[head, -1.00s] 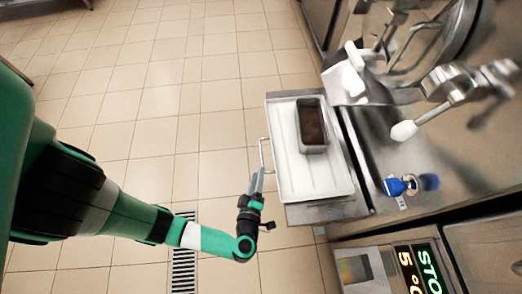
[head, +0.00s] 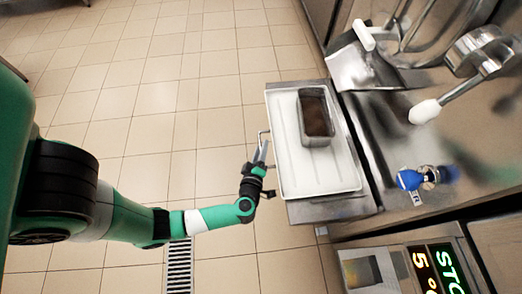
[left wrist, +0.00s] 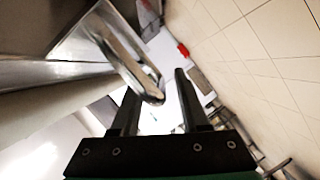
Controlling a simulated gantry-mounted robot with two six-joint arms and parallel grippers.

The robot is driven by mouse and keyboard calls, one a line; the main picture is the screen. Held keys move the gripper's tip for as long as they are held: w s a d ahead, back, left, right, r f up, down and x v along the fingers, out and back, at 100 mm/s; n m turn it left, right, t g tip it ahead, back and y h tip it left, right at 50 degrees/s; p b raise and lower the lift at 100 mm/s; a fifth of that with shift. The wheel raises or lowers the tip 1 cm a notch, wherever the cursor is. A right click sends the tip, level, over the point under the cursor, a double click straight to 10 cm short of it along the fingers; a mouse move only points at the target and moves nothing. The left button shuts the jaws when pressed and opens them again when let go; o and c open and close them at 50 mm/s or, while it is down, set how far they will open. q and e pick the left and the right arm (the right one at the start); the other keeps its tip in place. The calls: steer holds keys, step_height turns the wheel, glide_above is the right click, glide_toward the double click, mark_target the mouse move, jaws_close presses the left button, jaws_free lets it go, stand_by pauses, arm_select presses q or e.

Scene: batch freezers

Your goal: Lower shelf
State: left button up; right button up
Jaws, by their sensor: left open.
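The shelf (head: 335,208) is a steel ledge on the front of the machine. It bears a white tray (head: 285,165) with a steel pan (head: 317,138) of brown contents. A thin bar handle (head: 262,134) sticks out from the shelf's left side. My left gripper (head: 262,151) is at this handle, open and holding nothing firmly. In the left wrist view the rounded metal handle (left wrist: 128,55) reaches between the two open fingers of the left gripper (left wrist: 158,98). I cannot tell whether they touch it. My right gripper is not in view.
The freezer front has a white-tipped lever (head: 425,110), a blue-capped fitting (head: 410,179) and a lit display (head: 438,268) below. Open tiled floor (head: 150,110) lies left of the shelf, with a floor drain (head: 179,265) near my left arm.

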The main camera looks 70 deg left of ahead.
arm_select(q)
steer(key=shift+w+a, duration=0.1)
steer(key=shift+a, duration=0.1)
jaws_close()
stand_by(1.3)
